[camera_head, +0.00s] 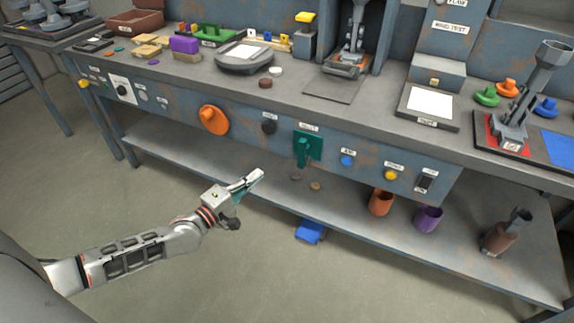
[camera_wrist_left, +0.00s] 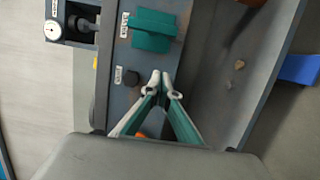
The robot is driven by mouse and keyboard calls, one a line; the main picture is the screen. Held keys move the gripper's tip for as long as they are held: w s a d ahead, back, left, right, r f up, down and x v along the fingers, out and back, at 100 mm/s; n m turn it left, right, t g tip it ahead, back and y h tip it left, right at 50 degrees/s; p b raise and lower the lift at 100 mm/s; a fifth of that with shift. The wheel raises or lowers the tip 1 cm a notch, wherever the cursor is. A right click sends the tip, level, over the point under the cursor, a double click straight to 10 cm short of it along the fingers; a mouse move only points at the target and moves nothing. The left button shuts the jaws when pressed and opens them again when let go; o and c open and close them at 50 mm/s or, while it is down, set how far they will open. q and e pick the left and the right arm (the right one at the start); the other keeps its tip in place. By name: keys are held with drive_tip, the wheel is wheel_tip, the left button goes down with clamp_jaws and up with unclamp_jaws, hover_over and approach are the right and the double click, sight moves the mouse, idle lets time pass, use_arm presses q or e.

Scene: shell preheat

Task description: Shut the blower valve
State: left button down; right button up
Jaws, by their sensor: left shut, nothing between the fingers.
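A teal valve-like handle (camera_head: 303,152) on a teal plate is on the bench's front panel, with its lever pointing down. It also shows at the top of the left wrist view (camera_wrist_left: 152,30). The label above it is too small to read surely. A black knob (camera_head: 268,127) and a large orange knob (camera_head: 213,120) are on the panel to its left. My left gripper (camera_head: 259,174) is shut and empty, in front of the panel, below and left of the teal handle and apart from it. In the left wrist view its fingertips (camera_wrist_left: 164,80) are together beside the black knob (camera_wrist_left: 132,78).
A blue button (camera_head: 347,161), a yellow button (camera_head: 390,175) and a switch (camera_head: 425,182) are right of the handle. The lower shelf holds an orange cup (camera_head: 381,203), a purple cup (camera_head: 428,219) and a brown bottle (camera_head: 500,237). The floor before the bench is mostly clear.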

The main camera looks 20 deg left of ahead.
sight(304, 151)
use_arm(q)
drive_tip(key=w+d+b, duration=0.1)
drive_tip(key=w+d, duration=0.6)
drive_tip(key=w, duration=0.2)
drive_tip(key=shift+w, duration=0.2)
use_arm(e)
drive_tip(key=shift+s+a+f, duration=0.2)
drive_tip(key=shift+s+f, duration=0.15)
drive_tip(key=shift+f, duration=0.05)
use_arm(q)
drive_tip(key=shift+f, duration=0.15)
